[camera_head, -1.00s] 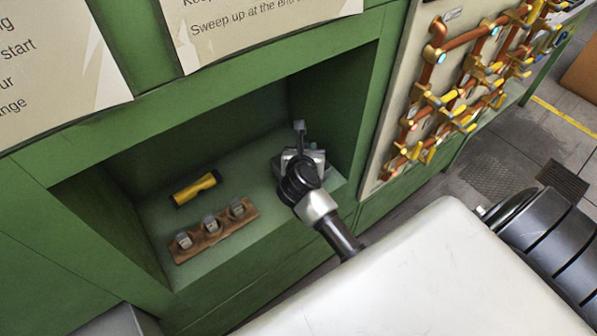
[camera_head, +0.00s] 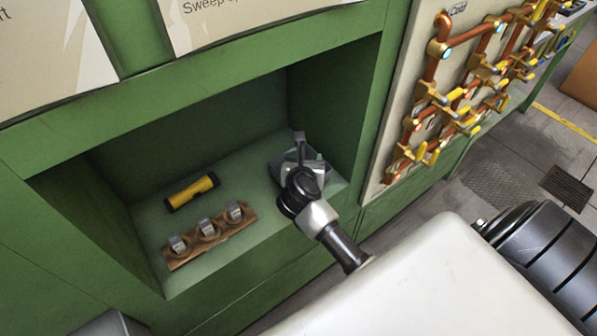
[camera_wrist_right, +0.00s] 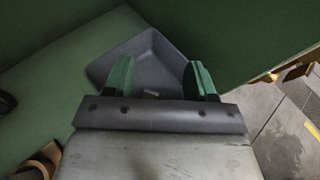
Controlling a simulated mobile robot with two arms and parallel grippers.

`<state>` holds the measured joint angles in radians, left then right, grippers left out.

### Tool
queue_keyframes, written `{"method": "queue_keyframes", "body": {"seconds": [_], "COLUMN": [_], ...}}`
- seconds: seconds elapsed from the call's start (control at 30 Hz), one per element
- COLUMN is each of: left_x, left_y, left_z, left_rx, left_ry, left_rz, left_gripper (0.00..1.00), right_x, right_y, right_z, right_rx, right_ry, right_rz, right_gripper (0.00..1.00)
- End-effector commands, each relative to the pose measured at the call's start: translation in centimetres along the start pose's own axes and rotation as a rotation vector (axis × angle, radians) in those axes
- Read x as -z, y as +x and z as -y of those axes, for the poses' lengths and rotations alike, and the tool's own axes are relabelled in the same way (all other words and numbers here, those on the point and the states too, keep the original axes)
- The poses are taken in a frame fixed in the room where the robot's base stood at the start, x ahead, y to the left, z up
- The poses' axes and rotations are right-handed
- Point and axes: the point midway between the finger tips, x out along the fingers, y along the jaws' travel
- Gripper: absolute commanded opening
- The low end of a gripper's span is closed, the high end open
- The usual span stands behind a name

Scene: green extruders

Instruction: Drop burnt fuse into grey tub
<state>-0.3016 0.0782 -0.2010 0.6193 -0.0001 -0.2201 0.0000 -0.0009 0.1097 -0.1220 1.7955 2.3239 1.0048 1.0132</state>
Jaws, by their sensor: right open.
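The grey tub (camera_head: 279,163) stands at the right end of the green alcove, partly hidden by my right gripper (camera_head: 304,160). In the right wrist view, the tub (camera_wrist_right: 150,58) lies just beyond and below the two green-padded fingers (camera_wrist_right: 160,80), which are apart with nothing held between them. A small pale thing (camera_wrist_right: 151,94) shows at the tub's near side, partly cut off by the gripper body; I cannot tell if it is the burnt fuse. My left gripper is not in view.
A wooden block (camera_head: 192,258) with three grey fuse-like pieces stands at the alcove's front left. A yellow and black cylinder (camera_head: 192,192) lies behind it. The shelf between block and tub is clear. The alcove's right wall (camera_head: 345,110) is close to the tub.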

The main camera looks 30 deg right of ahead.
Motion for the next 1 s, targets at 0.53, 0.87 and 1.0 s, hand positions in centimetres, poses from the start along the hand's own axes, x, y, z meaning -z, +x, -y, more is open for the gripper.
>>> {"method": "queue_keyframes", "body": {"seconds": [0.53,0.87,1.0], "left_x": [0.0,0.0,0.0], "left_y": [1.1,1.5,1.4], "left_z": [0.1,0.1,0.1], "left_rx": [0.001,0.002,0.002], "left_ry": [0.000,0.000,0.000], "left_rz": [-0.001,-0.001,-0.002], "left_gripper": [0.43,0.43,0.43], "right_x": [0.3,0.1,0.0], "right_y": [-7.3,-10.7,-10.8], "right_z": [0.0,0.0,0.0], "right_rx": [-0.002,0.000,0.000], "right_ry": [0.003,0.001,0.000], "right_rz": [-0.003,-0.001,-0.001], "right_gripper": [0.56,0.56,0.56]}}
